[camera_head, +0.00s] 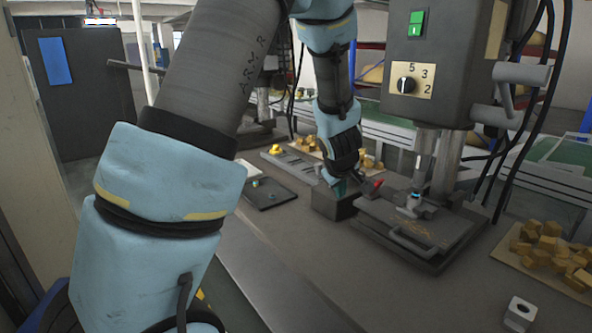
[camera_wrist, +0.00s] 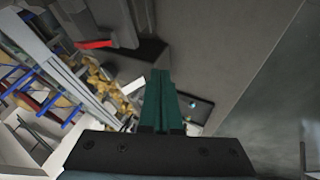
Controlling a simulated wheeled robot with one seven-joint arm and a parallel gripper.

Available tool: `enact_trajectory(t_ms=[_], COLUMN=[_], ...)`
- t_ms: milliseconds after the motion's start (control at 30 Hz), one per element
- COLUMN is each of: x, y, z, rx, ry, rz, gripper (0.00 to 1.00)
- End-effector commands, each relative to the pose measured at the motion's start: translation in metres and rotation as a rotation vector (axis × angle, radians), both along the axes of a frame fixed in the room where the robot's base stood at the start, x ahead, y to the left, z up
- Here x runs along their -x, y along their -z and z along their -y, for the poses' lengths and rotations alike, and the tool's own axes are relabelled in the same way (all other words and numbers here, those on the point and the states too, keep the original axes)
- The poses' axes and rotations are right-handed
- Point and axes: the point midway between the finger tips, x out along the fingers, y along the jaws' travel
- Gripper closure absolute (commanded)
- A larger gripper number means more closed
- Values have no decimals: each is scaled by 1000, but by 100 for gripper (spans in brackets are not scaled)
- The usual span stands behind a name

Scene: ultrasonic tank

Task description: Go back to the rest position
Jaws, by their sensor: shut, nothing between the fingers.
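My gripper (camera_head: 339,187) has green fingers and is at the end of my blue and grey arm, over the bench. In the head view it is beside a dark box (camera_head: 335,207), left of the machine's base plate; I cannot tell whether it touches the box. In the wrist view the green fingers of my gripper (camera_wrist: 160,98) lie together, with nothing visible between them.
A machine with a green button and dial (camera_head: 411,80) stands right of my gripper, over a base plate (camera_head: 455,228) with a handle. Wooden blocks (camera_head: 548,246) lie at right, near a metal block (camera_head: 520,312). A dark tray (camera_head: 266,194) lies left.

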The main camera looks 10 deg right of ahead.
Motion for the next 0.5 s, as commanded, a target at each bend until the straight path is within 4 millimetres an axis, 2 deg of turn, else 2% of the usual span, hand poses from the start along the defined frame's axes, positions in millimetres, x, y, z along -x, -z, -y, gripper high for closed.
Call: enact_trajectory(t_ms=[67,167,233,400,500], x=[1,10,24,77,108], y=[-4,-9,-12,-16,-17], z=[-21,-63,-101,-191,-233], rx=[-14,-55,-97,-222,-293], ry=[21,86,146,293,358], rz=[-18,-62,-104,-220,-283], gripper=[100,100,100,100,100])
